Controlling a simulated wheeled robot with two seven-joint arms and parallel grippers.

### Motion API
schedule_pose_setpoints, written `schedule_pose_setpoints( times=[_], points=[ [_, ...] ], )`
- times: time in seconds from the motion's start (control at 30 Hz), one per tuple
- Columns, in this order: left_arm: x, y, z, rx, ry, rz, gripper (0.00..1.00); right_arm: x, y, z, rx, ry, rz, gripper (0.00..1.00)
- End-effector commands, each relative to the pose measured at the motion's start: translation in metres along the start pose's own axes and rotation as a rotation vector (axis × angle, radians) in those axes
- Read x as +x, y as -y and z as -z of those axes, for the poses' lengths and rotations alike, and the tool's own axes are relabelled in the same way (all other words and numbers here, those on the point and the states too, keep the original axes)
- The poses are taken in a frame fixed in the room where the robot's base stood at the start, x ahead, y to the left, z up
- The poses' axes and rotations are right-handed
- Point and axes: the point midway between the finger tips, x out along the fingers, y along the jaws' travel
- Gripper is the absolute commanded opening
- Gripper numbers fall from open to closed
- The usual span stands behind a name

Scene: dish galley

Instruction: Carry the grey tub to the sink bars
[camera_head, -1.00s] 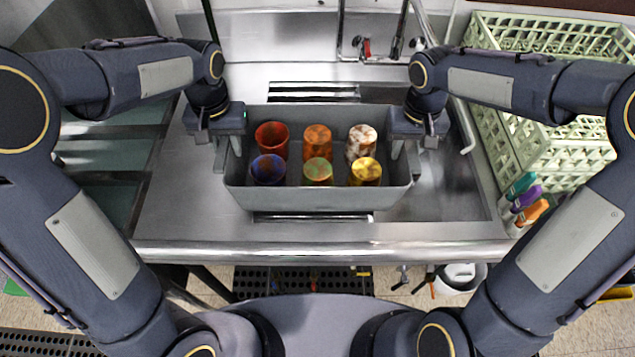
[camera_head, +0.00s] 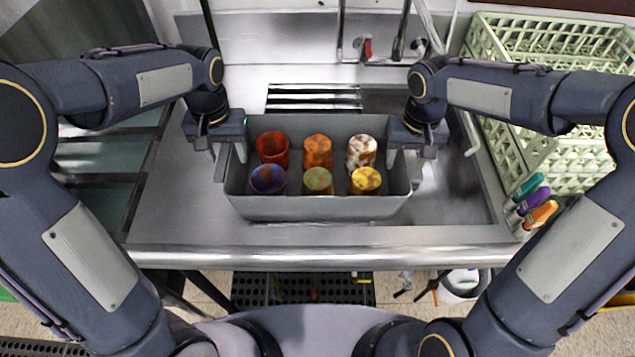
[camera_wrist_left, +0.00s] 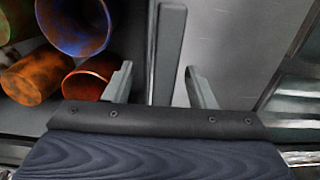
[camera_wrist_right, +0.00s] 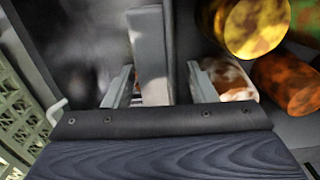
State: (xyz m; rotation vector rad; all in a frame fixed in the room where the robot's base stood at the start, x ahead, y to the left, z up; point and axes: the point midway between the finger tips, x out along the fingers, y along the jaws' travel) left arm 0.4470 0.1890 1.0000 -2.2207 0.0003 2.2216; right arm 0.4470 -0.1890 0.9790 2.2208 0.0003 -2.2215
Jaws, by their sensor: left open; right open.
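The grey tub (camera_head: 317,209) stands over the sink bars (camera_head: 313,97), several of which show behind it. Whether its underside rests fully on them is hidden. It holds several cups, among them a red cup (camera_head: 272,148), a blue cup (camera_head: 268,181) and a yellow-topped cup (camera_head: 365,181). My left gripper (camera_head: 226,153) is open at the tub's left end, with a finger on either side of the end wall (camera_wrist_left: 167,50). My right gripper (camera_head: 404,160) is open at the right end, likewise straddling the end wall (camera_wrist_right: 150,55). Gaps show between fingers and walls.
Pale green racks (camera_head: 560,60) stand to the right, with coloured-handled tools (camera_head: 530,205) near their front. A tap (camera_head: 367,48) is at the back. The steel counter (camera_head: 175,215) is bare left of the tub, and its rounded front edge (camera_head: 320,257) lies close in front.

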Motion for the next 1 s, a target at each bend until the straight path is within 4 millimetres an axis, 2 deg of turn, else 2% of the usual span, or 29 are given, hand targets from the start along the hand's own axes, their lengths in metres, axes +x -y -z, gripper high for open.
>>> schedule_pose_setpoints(
  times=[0.3,0.5,0.67,0.77,0.87,1.0],
  points=[
    [-0.065,-0.001,0.001,0.000,-0.007,-0.002,0.51,0.000,0.000,0.000,0.000,0.000,0.000,0.52],
    [-0.098,0.000,0.001,0.000,-0.003,-0.001,0.51,0.000,0.000,0.000,0.000,0.000,0.000,0.52],
    [-0.111,0.000,0.000,0.000,-0.002,-0.001,0.51,-0.001,0.000,0.000,0.000,-0.001,0.000,0.52],
    [-0.113,0.000,0.000,0.000,0.000,0.000,0.51,-0.008,0.000,0.001,0.000,-0.003,0.000,0.52],
    [-0.113,0.000,0.000,0.001,0.000,0.000,0.51,-0.024,0.000,0.001,0.001,-0.005,0.000,0.52],
    [-0.113,0.000,0.000,0.001,0.000,0.000,0.51,-0.054,0.000,0.001,0.001,-0.007,0.000,0.52]
  ],
)
